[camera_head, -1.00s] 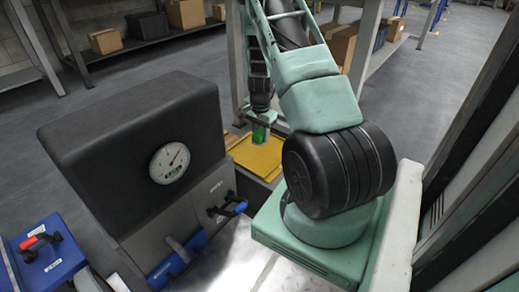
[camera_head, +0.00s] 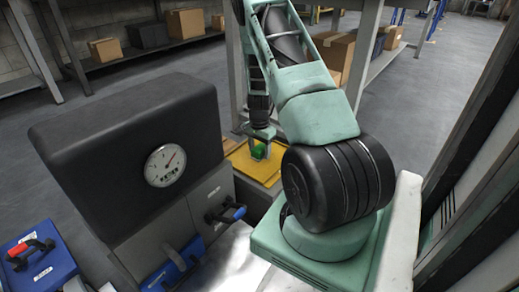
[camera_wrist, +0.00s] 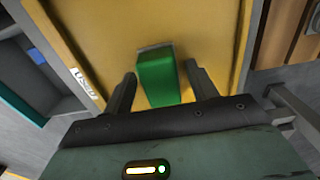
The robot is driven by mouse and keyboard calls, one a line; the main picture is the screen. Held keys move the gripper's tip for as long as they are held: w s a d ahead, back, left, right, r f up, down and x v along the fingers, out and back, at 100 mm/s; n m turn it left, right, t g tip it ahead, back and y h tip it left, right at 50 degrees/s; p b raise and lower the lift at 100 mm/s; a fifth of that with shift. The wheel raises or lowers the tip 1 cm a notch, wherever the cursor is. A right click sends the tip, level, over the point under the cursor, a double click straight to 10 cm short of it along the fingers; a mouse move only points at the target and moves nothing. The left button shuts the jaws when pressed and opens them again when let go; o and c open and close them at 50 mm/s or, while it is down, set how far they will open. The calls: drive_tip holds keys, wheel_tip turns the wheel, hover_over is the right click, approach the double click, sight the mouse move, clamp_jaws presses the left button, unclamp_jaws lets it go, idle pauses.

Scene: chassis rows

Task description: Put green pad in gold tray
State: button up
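The green pad (camera_head: 258,152) is at the gold tray (camera_head: 268,172) beyond the gauge machine. In the wrist view the pad (camera_wrist: 157,80) appears over the tray's yellow floor (camera_wrist: 100,30), well inside its edges. My gripper (camera_head: 260,144) points down over the tray. In the wrist view its two fingers (camera_wrist: 160,72) stand on either side of the pad, with a narrow gap showing on each side. The gripper looks open around the pad. The pad's near end is close to the gripper body, and its underside is hidden.
A dark machine with a round gauge (camera_head: 165,165) and blue-handled levers stands left of the tray. A blue case with a red handle (camera_head: 30,250) is at the lower left. A metal shelf post (camera_head: 236,75) rises just behind the tray. Shelves with boxes line the back.

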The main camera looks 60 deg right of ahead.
sight(260, 148)
wheel_tip(260, 148, up, 12)
drive_tip(key=p, duration=0.7)
drive_tip(key=shift+r+p, duration=0.15)
drive_tip(key=shift+p, duration=0.15)
